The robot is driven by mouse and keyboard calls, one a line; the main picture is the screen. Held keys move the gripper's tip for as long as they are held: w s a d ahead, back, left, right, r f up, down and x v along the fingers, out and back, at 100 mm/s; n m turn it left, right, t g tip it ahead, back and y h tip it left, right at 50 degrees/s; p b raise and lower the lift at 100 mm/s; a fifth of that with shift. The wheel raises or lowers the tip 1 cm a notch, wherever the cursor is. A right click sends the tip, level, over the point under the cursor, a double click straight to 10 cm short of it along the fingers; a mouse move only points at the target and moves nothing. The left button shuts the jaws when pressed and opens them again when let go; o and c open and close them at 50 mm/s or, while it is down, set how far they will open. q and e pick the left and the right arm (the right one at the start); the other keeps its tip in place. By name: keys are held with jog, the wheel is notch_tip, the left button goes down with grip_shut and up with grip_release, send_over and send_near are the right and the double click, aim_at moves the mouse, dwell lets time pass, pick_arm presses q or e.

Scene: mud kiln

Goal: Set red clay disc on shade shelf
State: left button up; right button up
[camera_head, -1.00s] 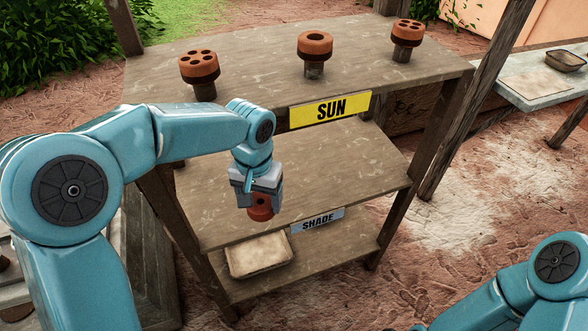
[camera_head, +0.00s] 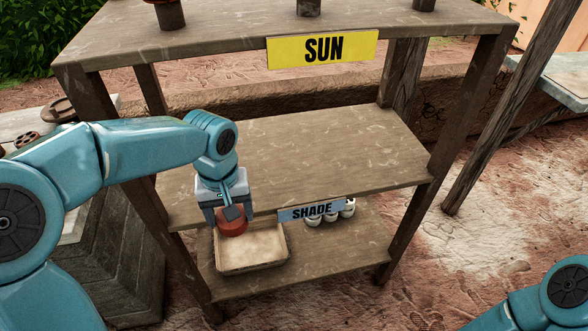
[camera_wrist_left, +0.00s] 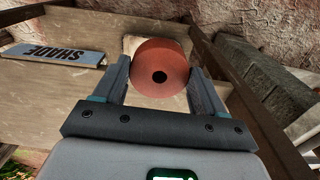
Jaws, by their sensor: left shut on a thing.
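The disc also shows in the left wrist view (camera_wrist_left: 161,68), with a finger of the left gripper (camera_wrist_left: 158,80) on either side. In the head view, gripper and disc are at the front left edge of the shade shelf (camera_head: 325,150), left of the SHADE sign (camera_head: 311,210). I cannot tell whether the disc touches the shelf. My right arm shows at the lower right, but its gripper is out of view.
The SUN shelf (camera_head: 200,35) is above, with its yellow sign (camera_head: 322,49) and posts with their tops cut off. A shallow tray (camera_head: 250,266) and several white round items (camera_head: 332,214) are on the bottom shelf. The middle of the shade shelf is clear.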

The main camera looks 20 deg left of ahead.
pick_arm(q)
jog(key=shift+w+a+f, duration=0.2)
jog(key=shift+a+f, duration=0.15)
jog(key=shift+f, duration=0.05)
jog(key=w+a+p, duration=0.1)
jog(key=w+a, duration=0.2)
jog(key=w, duration=0.2)
jog(key=w+a+p, duration=0.1)
jog(key=w+a, duration=0.2)
jog(key=w, duration=0.2)
jog(key=w+a+p, duration=0.1)
jog(key=w+a, duration=0.2)
jog(key=w, duration=0.1)
jog(key=shift+w, duration=0.4)
notch_tip(320, 180, down, 4)
jog(key=shift+w+a+r+b, duration=0.1)
jog(key=shift+r+b, duration=0.1)
jog(key=shift+b, duration=0.25)
jog(key=shift+r, duration=0.1)
pick_arm(e)
jog(key=shift+a+r, duration=0.1)
jog(key=shift+r, duration=0.55)
pick_arm(q)
jog(key=o, duration=1.2)
jog(key=shift+f, duration=0.25)
jog(key=shift+c, duration=0.2)
jog(key=shift+r, duration=0.1)
